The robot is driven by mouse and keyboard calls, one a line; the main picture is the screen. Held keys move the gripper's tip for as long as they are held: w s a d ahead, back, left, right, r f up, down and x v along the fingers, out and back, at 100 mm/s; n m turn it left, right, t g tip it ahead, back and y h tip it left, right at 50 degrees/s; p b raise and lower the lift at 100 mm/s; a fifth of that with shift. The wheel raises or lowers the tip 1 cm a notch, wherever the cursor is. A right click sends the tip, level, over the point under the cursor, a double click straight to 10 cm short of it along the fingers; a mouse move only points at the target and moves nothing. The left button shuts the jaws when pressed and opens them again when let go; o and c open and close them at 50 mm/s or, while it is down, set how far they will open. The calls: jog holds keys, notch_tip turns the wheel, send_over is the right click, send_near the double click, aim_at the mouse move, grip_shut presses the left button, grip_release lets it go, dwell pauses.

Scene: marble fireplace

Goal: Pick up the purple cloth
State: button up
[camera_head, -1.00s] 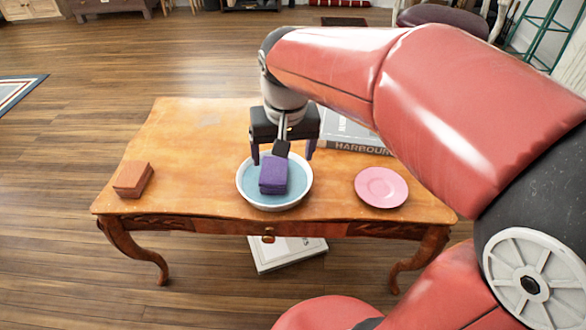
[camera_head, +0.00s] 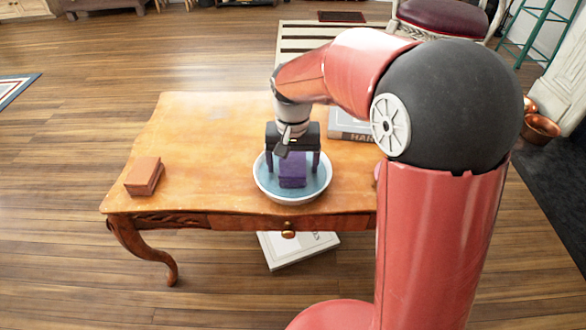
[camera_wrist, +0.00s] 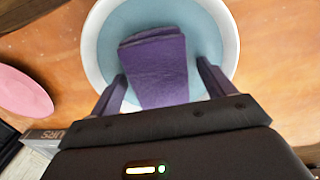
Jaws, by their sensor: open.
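The purple cloth (camera_head: 292,172) lies folded into a block in a white bowl with a blue inside (camera_head: 316,193) on the wooden table. In the wrist view the cloth (camera_wrist: 158,66) lies in the bowl (camera_wrist: 92,50), its near part between the fingers. My gripper (camera_head: 293,163) is open and reaches down over the bowl, one finger on each side of the cloth. In the wrist view my gripper (camera_wrist: 160,85) shows a gap between each finger and the cloth. The fingertips' height against the cloth is hard to tell.
A brick-coloured block (camera_head: 143,176) lies on the table (camera_head: 200,140) at the left. A grey book (camera_head: 350,125) lies behind the bowl at the right. A pink plate (camera_wrist: 22,92) shows in the wrist view. A white book (camera_head: 298,248) lies below the table. The table between block and bowl is clear.

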aim_at(293, 162)
jog(key=shift+f, duration=0.3)
jog(key=c, duration=1.1)
jog(key=shift+o, duration=0.2)
jog(key=shift+r, duration=0.1)
notch_tip(293, 162, up, 20)
jog(key=p, duration=0.3)
jog(key=o, duration=0.4)
jog(key=c, duration=0.3)
